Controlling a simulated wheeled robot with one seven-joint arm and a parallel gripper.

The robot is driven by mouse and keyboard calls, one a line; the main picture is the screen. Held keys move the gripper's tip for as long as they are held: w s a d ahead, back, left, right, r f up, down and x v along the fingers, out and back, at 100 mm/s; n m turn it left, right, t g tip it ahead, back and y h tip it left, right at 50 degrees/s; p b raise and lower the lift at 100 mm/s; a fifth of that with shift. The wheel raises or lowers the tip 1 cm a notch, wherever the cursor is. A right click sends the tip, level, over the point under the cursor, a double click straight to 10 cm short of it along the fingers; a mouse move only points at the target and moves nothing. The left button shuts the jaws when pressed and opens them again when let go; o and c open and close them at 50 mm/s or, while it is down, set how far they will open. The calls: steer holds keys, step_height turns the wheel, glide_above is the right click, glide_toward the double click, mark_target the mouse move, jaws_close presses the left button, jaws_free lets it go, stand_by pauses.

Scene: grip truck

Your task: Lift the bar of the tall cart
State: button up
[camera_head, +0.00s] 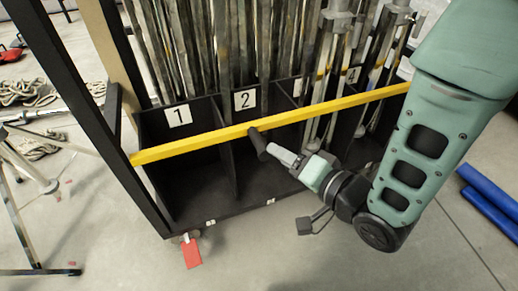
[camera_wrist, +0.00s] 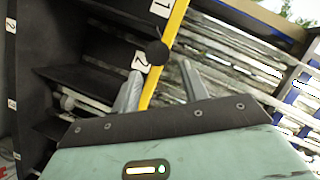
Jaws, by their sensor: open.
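The tall cart (camera_head: 129,191) is a black frame with numbered compartments holding long metal poles. Its yellow bar (camera_head: 195,142) runs across the front, rising to the right, and carries a short black handle (camera_head: 258,143). In the wrist view the yellow bar (camera_wrist: 173,28) runs down between the finger lines, with the black handle (camera_wrist: 157,52) just beyond the fingertips. My gripper (camera_head: 271,149) is at the handle from the front right. It also shows open in the wrist view (camera_wrist: 161,67), with a finger on each side. I cannot tell whether a finger touches the handle.
Blue tubes (camera_head: 490,203) lie on the floor at the right. Coiled ropes (camera_head: 35,93) and a metal stand (camera_head: 32,170) are at the left. The floor in front is mostly clear.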

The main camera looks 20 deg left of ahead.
mark_target(259, 142)
steer(key=b+x, duration=0.2)
steer(key=x, duration=0.6)
steer(key=shift+w+a+f, duration=0.1)
steer(key=shift+w, duration=0.05)
jaws_close()
